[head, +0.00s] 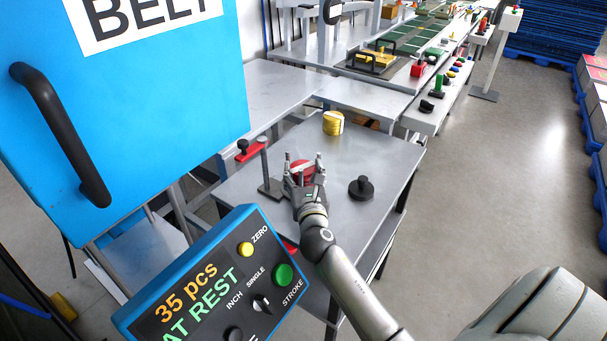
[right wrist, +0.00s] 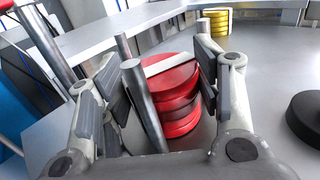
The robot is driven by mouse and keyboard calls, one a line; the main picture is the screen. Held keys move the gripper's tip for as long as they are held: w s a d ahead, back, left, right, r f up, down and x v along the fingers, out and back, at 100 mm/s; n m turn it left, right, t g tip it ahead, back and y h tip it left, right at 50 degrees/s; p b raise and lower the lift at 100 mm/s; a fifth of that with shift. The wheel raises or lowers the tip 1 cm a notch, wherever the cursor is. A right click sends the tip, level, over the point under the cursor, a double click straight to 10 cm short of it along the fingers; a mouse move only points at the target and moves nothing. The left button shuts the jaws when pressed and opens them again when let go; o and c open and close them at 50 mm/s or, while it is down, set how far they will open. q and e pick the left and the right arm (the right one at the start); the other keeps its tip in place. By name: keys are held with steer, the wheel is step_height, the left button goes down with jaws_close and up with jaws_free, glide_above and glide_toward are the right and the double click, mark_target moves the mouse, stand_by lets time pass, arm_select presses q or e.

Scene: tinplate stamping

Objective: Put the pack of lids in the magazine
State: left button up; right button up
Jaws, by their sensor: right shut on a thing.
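A red pack of lids with a pale band (right wrist: 178,95) stands between the fingers of my right gripper (right wrist: 165,95) in the right wrist view. The pack (head: 299,168) also shows in the head view, partly hidden by my right gripper (head: 304,174), which is shut on it over the grey table. Upright grey metal rods (right wrist: 144,105) stand close beside the pack; they look like part of the magazine. I cannot tell whether the pack's bottom rests on anything. My left gripper is not in view.
A yellow banded stack (head: 333,123) stands at the table's (head: 375,150) back. A black round knobbed weight (head: 361,188) lies right of my gripper. A stand with a red arm (head: 252,153) is at the left. A blue control panel (head: 218,285) is in front.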

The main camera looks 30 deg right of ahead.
steer(key=shift+f, duration=0.1)
steer(key=shift+f, duration=0.15)
steer(key=o, duration=1)
steer(key=shift+o, duration=0.2)
steer(key=shift+r, duration=0.4)
steer(key=v, duration=1.2)
steer(key=shift+f+b, duration=0.15)
steer(key=shift+b, duration=0.15)
